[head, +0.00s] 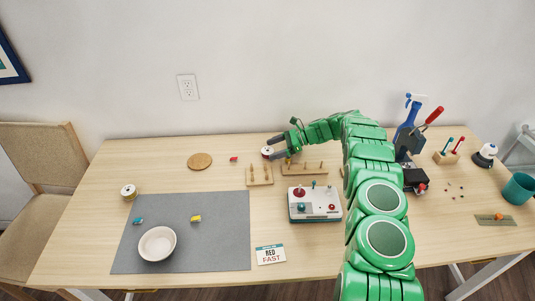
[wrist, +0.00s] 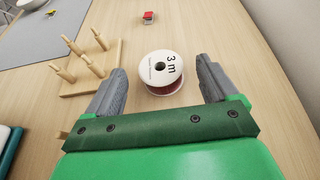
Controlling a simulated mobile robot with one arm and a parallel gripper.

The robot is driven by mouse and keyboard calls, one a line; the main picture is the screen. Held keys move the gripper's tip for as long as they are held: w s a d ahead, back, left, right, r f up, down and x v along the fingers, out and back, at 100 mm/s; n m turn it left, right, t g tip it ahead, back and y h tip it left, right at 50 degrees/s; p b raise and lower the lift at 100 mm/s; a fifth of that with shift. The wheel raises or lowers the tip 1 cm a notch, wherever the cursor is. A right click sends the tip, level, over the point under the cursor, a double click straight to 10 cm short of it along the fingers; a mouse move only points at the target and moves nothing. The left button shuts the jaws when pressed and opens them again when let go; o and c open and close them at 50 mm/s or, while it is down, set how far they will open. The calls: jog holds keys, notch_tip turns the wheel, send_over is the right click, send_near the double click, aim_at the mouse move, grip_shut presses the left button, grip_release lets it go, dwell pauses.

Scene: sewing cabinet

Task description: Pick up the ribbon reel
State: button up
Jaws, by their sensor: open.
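The ribbon reel (wrist: 158,78) is a short white spool with a dark centre hole, "3 m" printed on its top and dark red ribbon below the rim. It stands flat on the wooden table. In the head view the reel (head: 266,151) shows small at the back of the table, partly behind the fingers. My gripper (head: 271,149) is open and reaches to it from the right. In the wrist view my gripper (wrist: 161,67) has one grey finger on each side of the reel, with visible gaps between reel and fingers.
A wooden peg stand (wrist: 92,68) is close to the left finger; a second peg stand (head: 304,168) lies nearby. A small red item (wrist: 148,17) sits beyond the reel. Another reel (head: 129,192) stands far left by the grey mat (head: 215,250). The wall is behind.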

aim_at(271, 151)
jog(key=shift+x, duration=0.85)
jog(key=c, duration=1.1)
jog(key=shift+r, duration=0.1)
jog(key=shift+c, duration=0.2)
notch_tip(271, 151, up, 3)
jog(key=shift+f, duration=0.1)
jog(key=shift+s+r, duration=0.2)
jog(key=shift+r, duration=0.1)
jog(key=s+d+r, duration=0.1)
jog(key=s+r, duration=0.8)
jog(key=s, duration=0.4)
jog(key=shift+s+r, duration=0.15)
jog(key=shift+s, duration=0.15)
